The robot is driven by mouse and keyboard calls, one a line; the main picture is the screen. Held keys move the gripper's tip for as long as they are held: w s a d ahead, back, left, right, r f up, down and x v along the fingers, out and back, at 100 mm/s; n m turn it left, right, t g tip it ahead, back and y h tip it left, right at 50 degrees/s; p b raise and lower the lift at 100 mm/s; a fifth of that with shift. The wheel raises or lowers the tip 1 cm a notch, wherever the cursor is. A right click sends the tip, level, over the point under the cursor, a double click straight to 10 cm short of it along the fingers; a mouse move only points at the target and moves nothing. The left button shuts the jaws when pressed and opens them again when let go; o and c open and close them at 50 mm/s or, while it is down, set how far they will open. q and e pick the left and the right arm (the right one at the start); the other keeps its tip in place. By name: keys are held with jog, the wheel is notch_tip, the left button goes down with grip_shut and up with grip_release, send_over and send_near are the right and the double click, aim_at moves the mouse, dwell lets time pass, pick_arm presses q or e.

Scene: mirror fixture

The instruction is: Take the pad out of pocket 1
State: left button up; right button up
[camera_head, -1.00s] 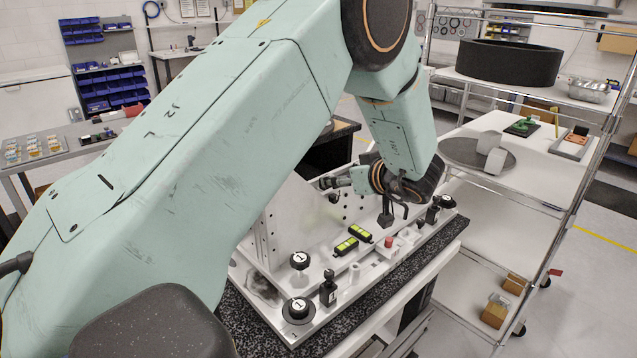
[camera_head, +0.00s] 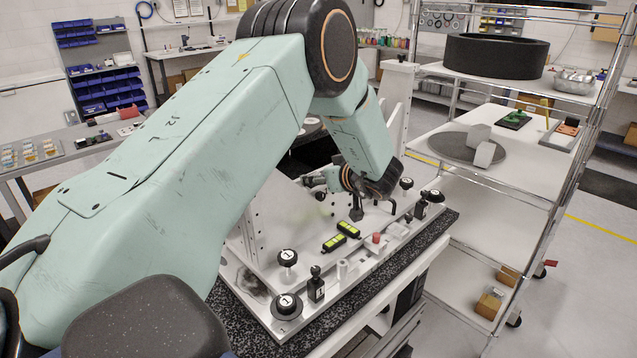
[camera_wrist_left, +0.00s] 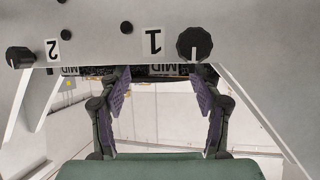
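My left gripper (camera_wrist_left: 160,82) is open in the left wrist view, with purple-padded fingers apart and nothing seen held between them. Its fingertips reach the edge of a pale plate (camera_wrist_left: 105,25) marked "1" and "2". Label "1" (camera_wrist_left: 153,40) and a black knob (camera_wrist_left: 195,43) are just past the fingertips; label "2" (camera_wrist_left: 52,49) is to the left. I cannot make out the pad or pocket interior. In the head view the left gripper (camera_head: 315,182) is small beside the white fixture (camera_head: 262,312). My right gripper is out of view.
A wire shelf rack (camera_head: 560,185) with a black ring (camera_head: 495,58) stands at the right. Blue bins (camera_head: 110,92) are at the back left.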

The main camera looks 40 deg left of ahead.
pick_arm(q)
jog(key=shift+s+a, duration=0.45)
jog(key=shift+a, duration=0.2)
jog(key=c, duration=0.6)
jog(key=shift+w+d, duration=0.3)
jog(key=shift+d, duration=0.15)
jog(key=c, duration=0.5)
jog(key=shift+c, duration=0.5)
jog(key=shift+s+a, duration=0.2)
